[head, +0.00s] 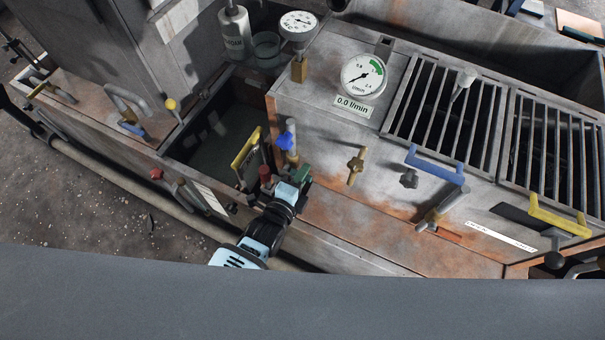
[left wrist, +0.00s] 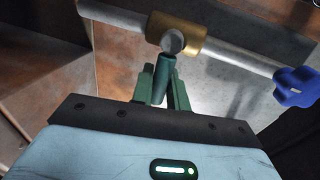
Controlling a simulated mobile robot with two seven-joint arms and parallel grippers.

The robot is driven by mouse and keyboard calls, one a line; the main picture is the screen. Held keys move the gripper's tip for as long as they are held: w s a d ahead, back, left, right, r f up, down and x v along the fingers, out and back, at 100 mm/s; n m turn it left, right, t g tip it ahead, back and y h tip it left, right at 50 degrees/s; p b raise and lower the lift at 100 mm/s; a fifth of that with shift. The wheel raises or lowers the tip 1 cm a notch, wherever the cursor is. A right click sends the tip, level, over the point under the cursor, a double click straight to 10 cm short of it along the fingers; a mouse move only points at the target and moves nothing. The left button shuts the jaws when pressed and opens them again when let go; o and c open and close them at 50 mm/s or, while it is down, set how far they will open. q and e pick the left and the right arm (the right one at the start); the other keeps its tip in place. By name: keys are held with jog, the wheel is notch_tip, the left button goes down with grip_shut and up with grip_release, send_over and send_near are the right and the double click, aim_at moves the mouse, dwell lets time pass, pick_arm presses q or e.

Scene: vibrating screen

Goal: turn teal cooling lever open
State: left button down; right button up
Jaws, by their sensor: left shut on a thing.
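The teal cooling lever (left wrist: 165,75) stands out from a brass valve body (left wrist: 188,35) on a grey pipe in the left wrist view. My left gripper (head: 299,176) is at the front side of the machine in the head view, with its green fingers near the blue knob. In the left wrist view my left gripper (left wrist: 163,90) is shut on the lever, one finger on each side. In the head view I cannot tell the lever from the fingers. A round gauge (head: 363,75) above a plate reading 0.0 l/min sits on the machine top. My right gripper is not in view.
A blue knob (head: 286,141) on the pipe is close beside my left gripper; it also shows in the left wrist view (left wrist: 297,87). A red knob (head: 265,172) and a yellow handle (head: 246,149) are just left. A brass valve (head: 356,166) and blue handle (head: 436,164) are to the right.

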pick_arm(q)
jog(key=shift+r, duration=0.1)
jog(key=shift+a+r+n+h+p, duration=0.1)
jog(key=shift+r+n+h+p, duration=0.4)
jog(key=shift+n, duration=0.6)
jog(key=shift+w+a+r+n+p, duration=0.1)
jog(key=shift+r+n+p, duration=0.1)
jog(key=shift+n, duration=0.35)
jog(key=shift+a+r+n+p, duration=0.1)
jog(key=shift+r+n, duration=0.1)
jog(key=shift+n, duration=0.35)
jog(key=shift+a+r+n+h, duration=0.1)
jog(key=shift+r+n+h, duration=0.15)
jog(key=shift+n, duration=0.25)
jog(key=c, duration=1.4)
grip_release()
jog(key=shift+c, duration=0.2)
